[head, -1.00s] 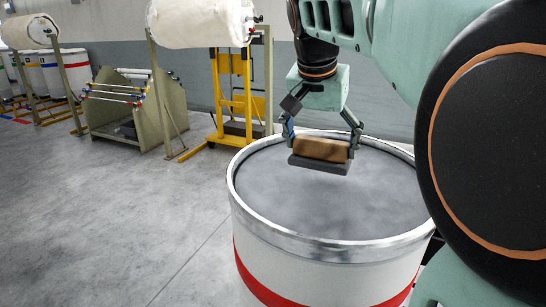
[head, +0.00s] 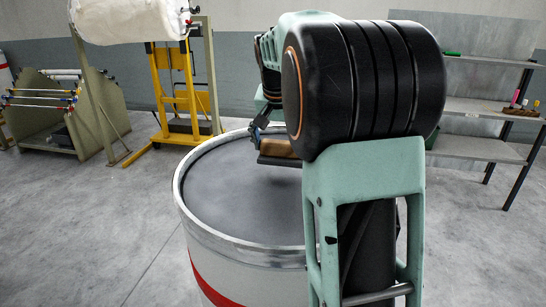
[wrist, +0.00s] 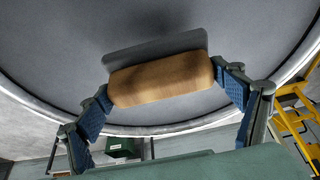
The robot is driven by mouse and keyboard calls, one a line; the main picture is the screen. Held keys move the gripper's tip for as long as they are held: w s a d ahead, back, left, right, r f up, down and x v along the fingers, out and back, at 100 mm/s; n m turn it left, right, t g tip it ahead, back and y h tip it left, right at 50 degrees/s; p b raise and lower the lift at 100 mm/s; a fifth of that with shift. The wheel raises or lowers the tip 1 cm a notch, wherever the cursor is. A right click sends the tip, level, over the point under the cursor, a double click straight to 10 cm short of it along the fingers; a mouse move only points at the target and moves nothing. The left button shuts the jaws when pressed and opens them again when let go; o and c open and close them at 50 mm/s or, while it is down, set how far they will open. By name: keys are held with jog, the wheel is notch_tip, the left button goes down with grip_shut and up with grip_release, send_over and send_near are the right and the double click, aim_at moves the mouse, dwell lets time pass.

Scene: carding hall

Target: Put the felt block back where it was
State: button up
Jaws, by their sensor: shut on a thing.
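The felt block has a tan wooden body (head: 280,147) with a dark grey pad beneath it. In the head view only its left part shows above the drum, as my arm hides the rest. In the wrist view the felt block (wrist: 160,80) is held by its two ends, its grey pad edge showing behind the wood. My gripper (wrist: 165,84) is shut on it, with a blue-padded finger at each end. The drum below has a grey top inside a metal rim (head: 180,205); the block appears to be held above that top, apart from it.
A grey shelf rack (head: 485,106) stands at the right against the wall, with small colourful items and a brown brush-like thing on it. A yellow stand (head: 180,90), a white roll (head: 125,18) and a rod rack (head: 75,115) stand at the left. Floor at front left is clear.

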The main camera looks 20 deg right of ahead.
aim_at(284, 157)
jog(key=shift+w+d+f, duration=0.25)
jog(key=shift+f, duration=0.2)
jog(key=shift+w+d+f, duration=0.2)
jog(key=shift+w+f, duration=0.05)
jog(key=shift+f, duration=0.15)
jog(key=shift+w+d+f, duration=0.15)
jog(key=shift+f, duration=1.6)
jog(key=shift+f, duration=0.1)
jog(key=o, duration=0.9)
jog(key=shift+r, duration=0.5)
jog(key=v, duration=1.1)
jog(key=shift+r, duration=0.1)
